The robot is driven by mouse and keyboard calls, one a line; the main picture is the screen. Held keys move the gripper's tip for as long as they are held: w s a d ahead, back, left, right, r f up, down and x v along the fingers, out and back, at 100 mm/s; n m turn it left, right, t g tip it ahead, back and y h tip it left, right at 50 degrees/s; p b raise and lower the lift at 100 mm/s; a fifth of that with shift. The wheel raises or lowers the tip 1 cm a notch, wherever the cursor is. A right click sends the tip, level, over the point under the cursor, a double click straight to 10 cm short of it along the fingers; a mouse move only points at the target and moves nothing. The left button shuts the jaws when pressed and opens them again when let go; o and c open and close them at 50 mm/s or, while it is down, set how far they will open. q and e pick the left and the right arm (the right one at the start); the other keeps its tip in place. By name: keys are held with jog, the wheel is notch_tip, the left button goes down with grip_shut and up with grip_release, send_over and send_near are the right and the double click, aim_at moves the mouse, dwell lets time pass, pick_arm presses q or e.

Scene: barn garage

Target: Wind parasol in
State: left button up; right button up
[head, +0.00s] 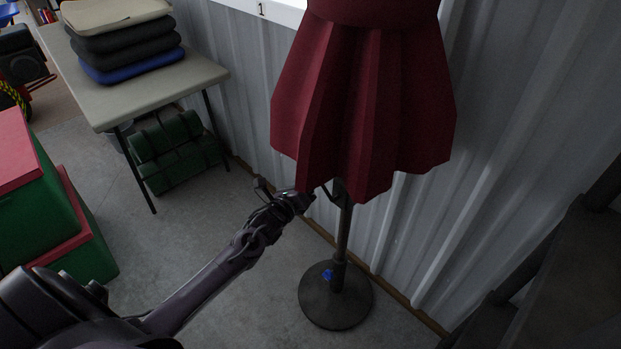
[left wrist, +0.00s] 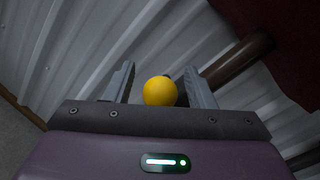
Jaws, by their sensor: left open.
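The dark red parasol (head: 365,95) hangs folded in loose pleats around its dark pole (head: 343,235), which stands upright in a round base (head: 335,312). A crank arm (head: 327,192) shows on the pole just under the canopy edge. In the left wrist view a yellow ball knob (left wrist: 160,91) sits between the fingers of my left gripper (head: 306,197), with gaps on both sides. The fingers are open. The pole (left wrist: 237,60) runs behind to the right, and the canopy (left wrist: 295,40) fills the upper right corner. My right gripper is out of view.
A corrugated metal wall (head: 500,120) stands close behind the parasol. A table (head: 120,100) with stacked cushions (head: 125,40) is at the back left, a green bundle (head: 175,150) below it. Green boxes with red lids (head: 65,225) stand left. Dark metal framework (head: 560,280) is at right.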

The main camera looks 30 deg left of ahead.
pick_arm(q)
jog(key=shift+w, duration=0.25)
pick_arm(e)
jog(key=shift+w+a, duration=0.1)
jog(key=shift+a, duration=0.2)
pick_arm(q)
grip_shut()
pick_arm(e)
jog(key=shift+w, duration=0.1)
pick_arm(q)
jog(key=shift+a+f, duration=0.1)
jog(key=shift+f, duration=0.05)
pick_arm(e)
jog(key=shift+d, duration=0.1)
